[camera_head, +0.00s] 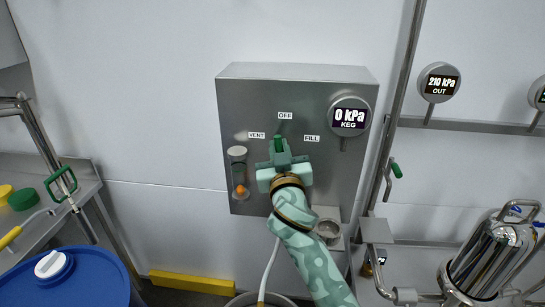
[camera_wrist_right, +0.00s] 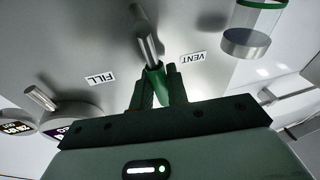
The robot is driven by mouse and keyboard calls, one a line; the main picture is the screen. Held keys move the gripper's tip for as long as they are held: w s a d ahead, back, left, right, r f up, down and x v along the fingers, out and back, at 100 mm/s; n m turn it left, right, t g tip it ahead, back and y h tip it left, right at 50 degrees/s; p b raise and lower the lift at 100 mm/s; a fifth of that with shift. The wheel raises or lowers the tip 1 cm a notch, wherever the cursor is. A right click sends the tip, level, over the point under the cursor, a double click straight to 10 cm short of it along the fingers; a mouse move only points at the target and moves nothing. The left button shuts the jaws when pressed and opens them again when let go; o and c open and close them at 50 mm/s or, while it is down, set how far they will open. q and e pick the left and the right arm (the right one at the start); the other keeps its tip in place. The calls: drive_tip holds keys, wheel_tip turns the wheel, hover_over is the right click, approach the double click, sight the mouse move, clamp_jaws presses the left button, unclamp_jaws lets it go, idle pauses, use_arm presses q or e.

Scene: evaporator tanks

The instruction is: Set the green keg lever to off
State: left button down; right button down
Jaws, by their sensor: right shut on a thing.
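The green lever (camera_head: 278,143) is on the steel panel (camera_head: 345,85), below the OFF label (camera_head: 285,115) and between the VENT label (camera_head: 256,135) and the FILL label (camera_head: 311,138). My right gripper (camera_head: 279,155) is shut on the green handle. In the right wrist view, the handle (camera_wrist_right: 155,82) is between the two dark fingers of the right gripper (camera_wrist_right: 157,72); its steel stem runs up out of them, between VENT and FILL. The OFF label does not show there. The keg gauge (camera_head: 349,117) reads 0 kPa. My left gripper is not in view.
A sight glass (camera_head: 238,172) with an orange float is on the panel's left side. A steel cup (camera_head: 327,229) is at the lower right. A pipe with another green-tipped handle (camera_head: 396,170) stands right of the panel. A blue drum (camera_head: 65,280) is at lower left.

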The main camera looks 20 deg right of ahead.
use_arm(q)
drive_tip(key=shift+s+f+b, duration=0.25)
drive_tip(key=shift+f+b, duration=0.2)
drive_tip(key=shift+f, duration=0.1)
use_arm(e)
drive_tip(key=shift+s+d+f+m, duration=0.15)
drive_tip(key=shift+d+m, duration=0.2)
drive_tip(key=shift+m, duration=0.55)
drive_tip(key=shift+h, duration=0.4)
drive_tip(key=c, duration=1.4)
unclamp_jaws()
drive_tip(key=shift+d, duration=0.1)
